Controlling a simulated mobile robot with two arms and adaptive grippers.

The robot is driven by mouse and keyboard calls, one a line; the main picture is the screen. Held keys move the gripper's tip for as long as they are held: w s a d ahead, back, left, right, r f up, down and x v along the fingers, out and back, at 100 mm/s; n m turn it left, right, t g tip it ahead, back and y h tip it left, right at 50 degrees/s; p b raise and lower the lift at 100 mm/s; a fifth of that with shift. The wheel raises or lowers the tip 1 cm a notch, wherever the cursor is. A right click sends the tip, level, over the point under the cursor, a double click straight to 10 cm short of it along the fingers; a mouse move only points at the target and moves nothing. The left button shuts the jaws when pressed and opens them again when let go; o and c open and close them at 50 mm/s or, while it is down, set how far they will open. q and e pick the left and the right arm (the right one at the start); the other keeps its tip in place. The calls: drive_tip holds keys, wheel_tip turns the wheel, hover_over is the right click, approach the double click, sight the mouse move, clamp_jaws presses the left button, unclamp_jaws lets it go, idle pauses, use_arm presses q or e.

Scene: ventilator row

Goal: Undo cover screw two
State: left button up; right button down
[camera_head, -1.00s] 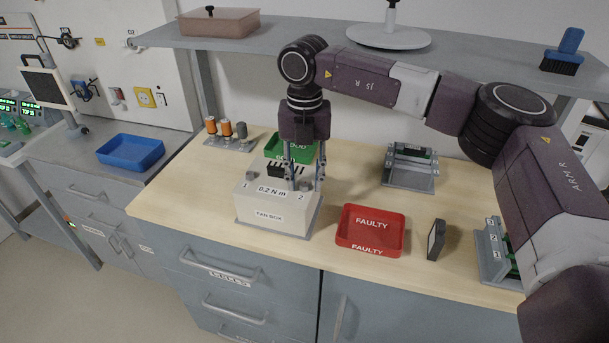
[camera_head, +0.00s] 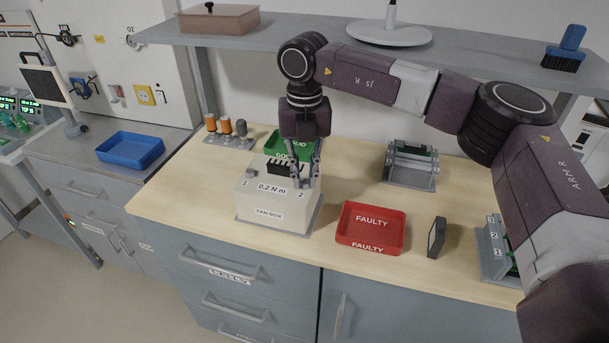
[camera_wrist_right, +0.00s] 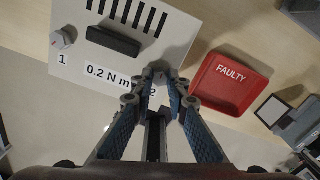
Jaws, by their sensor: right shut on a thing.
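The white fan box (camera_head: 264,214) stands on a grey base on the wooden bench. Its top is marked "1", "0.2 N m" and "2", with a dark slotted grille behind. My right gripper (camera_head: 304,184) points down at the box's right corner by the "2". It is shut on cover screw two, which its fingers hide in both views. The fingertips also show in the right wrist view (camera_wrist_right: 161,76). Cover screw one (camera_wrist_right: 63,38), a grey knob, sits by the "1" in the right wrist view. My left gripper is not in view.
A red FAULTY tray (camera_head: 350,240) lies right of the box, with a dark upright block (camera_head: 436,238) beyond it. A green tray (camera_head: 276,144) is behind the box. Orange and grey posts (camera_head: 226,126) stand back left. A shelf (camera_head: 320,40) runs overhead.

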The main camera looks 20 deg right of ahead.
drive_tip(key=shift+n, duration=1.2)
drive_tip(key=n+b, duration=0.1)
drive_tip(key=n, duration=0.2)
drive_tip(key=shift+n, duration=0.3)
drive_tip(key=n, duration=1.2)
drive_tip(key=shift+n, duration=0.3)
drive_tip(key=n, duration=0.5)
drive_tip(key=shift+n, duration=0.4)
drive_tip(key=c, duration=1.9)
unclamp_jaws()
drive_tip(key=shift+r, duration=0.1)
